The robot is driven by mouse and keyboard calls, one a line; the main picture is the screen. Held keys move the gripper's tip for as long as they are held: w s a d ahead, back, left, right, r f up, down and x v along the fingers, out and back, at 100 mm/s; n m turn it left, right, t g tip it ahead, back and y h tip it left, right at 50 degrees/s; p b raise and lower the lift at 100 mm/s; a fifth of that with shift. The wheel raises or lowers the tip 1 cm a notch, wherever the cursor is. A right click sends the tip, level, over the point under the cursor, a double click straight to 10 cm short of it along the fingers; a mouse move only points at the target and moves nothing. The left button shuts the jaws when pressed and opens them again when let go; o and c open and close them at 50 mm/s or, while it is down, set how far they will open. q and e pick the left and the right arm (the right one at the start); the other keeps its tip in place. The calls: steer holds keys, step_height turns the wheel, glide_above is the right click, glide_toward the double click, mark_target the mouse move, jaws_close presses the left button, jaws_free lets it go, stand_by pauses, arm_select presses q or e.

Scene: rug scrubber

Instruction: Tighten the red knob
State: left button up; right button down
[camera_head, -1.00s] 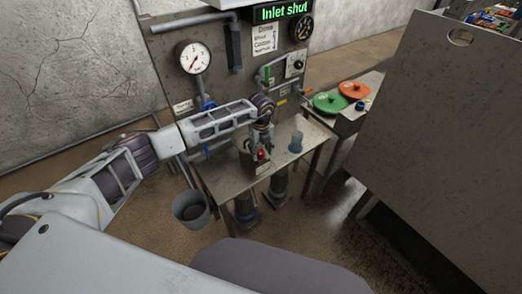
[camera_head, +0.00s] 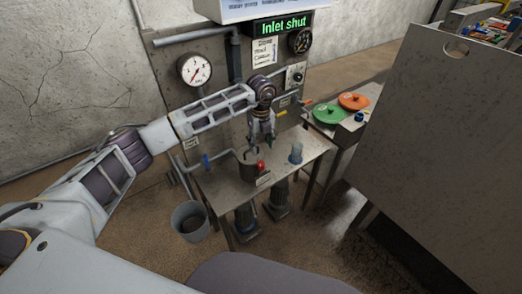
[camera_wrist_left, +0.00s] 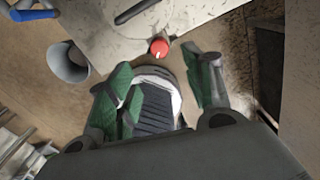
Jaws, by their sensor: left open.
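The red knob (camera_head: 261,166) sits at the front of a dark pot-like fitting (camera_head: 246,167) on the metal bench. The knob also shows in the left wrist view (camera_wrist_left: 158,47), round with a pale mark, ahead of the fingertips. My left gripper (camera_head: 263,148) hangs fingers-down above the knob, apart from it. My right gripper is in neither view.
The bench (camera_head: 225,183) stands against a panel with a gauge (camera_head: 194,70) and a green display reading "Inlet shut" (camera_head: 281,25). A blue-grey cup (camera_head: 296,152) stands right of the knob. A bucket (camera_head: 190,221) is on the floor. A large grey board (camera_head: 440,150) blocks the right.

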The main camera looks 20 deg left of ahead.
arm_select(q)
steer(key=shift+r, duration=0.75)
steer(key=shift+r, duration=0.1)
step_height(320, 180, up, 9)
steer(key=p, duration=0.5)
stand_by(0.5)
